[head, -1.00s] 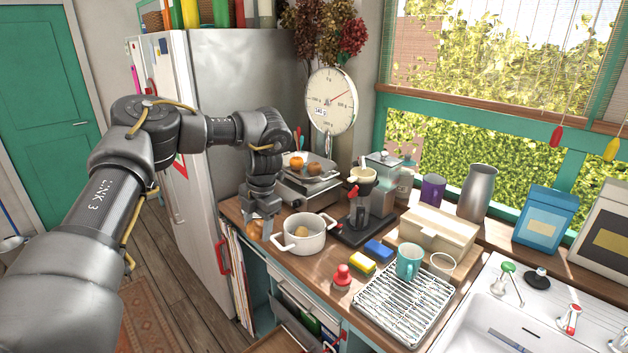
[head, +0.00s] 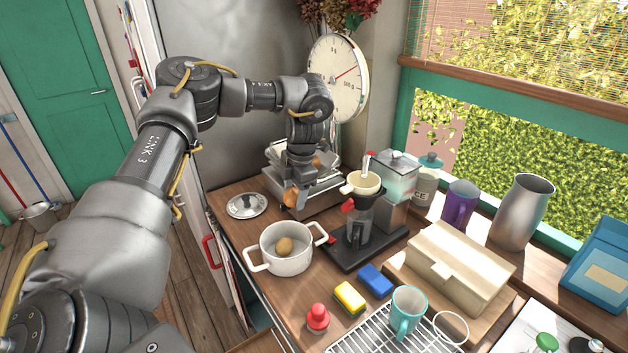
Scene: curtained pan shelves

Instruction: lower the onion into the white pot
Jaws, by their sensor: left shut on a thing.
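The white pot (head: 280,265) stands on the wooden counter with two side handles and no lid on it. A brown, potato-like thing (head: 285,245) lies inside it. My left gripper (head: 293,196) points down and is shut on the orange-brown onion (head: 291,199). In the picture the onion is just above the pot's far rim, apart from it. I cannot tell whether it is over the opening or behind it. The gripper's fingers hide part of the onion. My right gripper is not in view.
A lid (head: 247,206) lies behind the pot at left. A kitchen scale (head: 337,80) with a metal platform stands behind my gripper. A coffee maker (head: 358,215) stands close on the pot's right. Sponges (head: 350,297) and a red-topped shaker (head: 318,318) are in front.

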